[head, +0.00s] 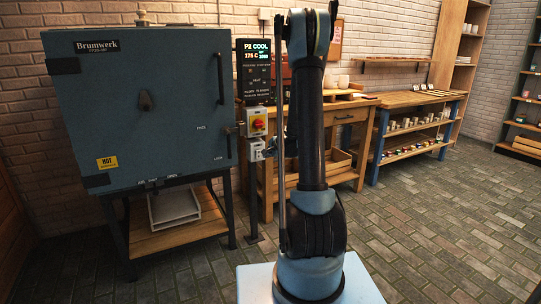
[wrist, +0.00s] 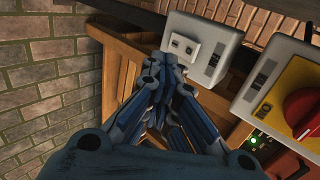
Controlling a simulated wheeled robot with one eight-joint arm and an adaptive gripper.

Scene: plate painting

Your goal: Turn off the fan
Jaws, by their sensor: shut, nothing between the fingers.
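A small grey-white switch box (wrist: 205,52) with a raised pale plate (wrist: 184,46) on its face shows at the top of the wrist view. In the head view this box (head: 256,150) hangs on a post below the control panel. Its lettering is too small to read, so I cannot tell if it belongs to the fan. I see no clear fan. My gripper (wrist: 165,66) is shut and empty, its tips close below the pale plate; I cannot tell if they touch it. In the head view my arm hides most of the gripper.
A yellow switch box with a red knob (wrist: 302,108) is right of my gripper, with a green light below. It is above the small box in the head view (head: 258,124). The blue kiln (head: 150,110) stands left. A wooden workbench (head: 345,116) is behind.

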